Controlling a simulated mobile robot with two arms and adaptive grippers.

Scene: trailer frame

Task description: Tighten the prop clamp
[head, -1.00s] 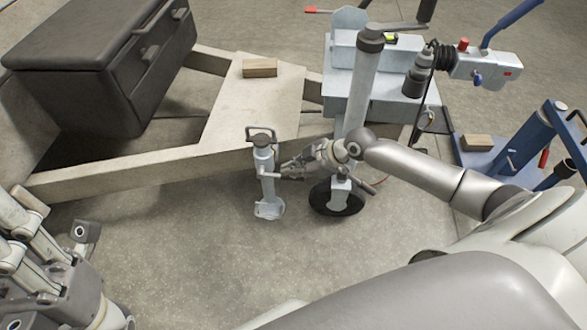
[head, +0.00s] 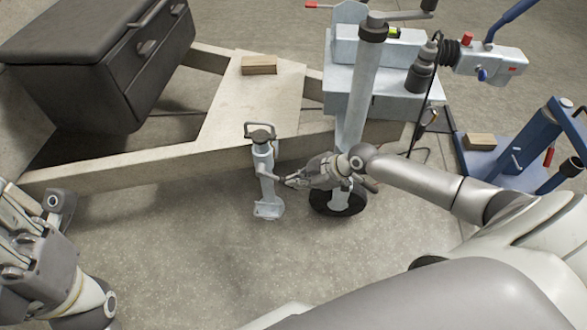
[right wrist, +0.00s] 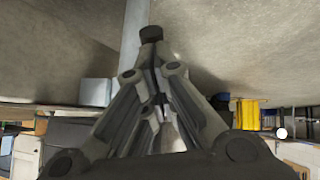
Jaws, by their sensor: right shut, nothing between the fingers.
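A light grey prop stand (head: 264,185) stands upright beside the trailer frame (head: 120,172), with a loop handle on top and a foot plate on the floor. A small side lever (head: 268,175) shows partway down it; I cannot tell whether this is the clamp. My right gripper (head: 288,180) is shut and empty, just right of the prop, pointing left. Whether it touches the lever is unclear. In the right wrist view its closed fingertips (right wrist: 152,35) overlap a pale upright bar (right wrist: 133,50). My left gripper (head: 30,235) is at the lower left, its jaws unclear.
The jockey wheel (head: 345,205) and its thick post (head: 357,100) stand right behind my right gripper. A black box (head: 80,60) and a wood block (head: 259,66) rest on the frame. A blue stand (head: 535,145) is at right. Floor in front is clear.

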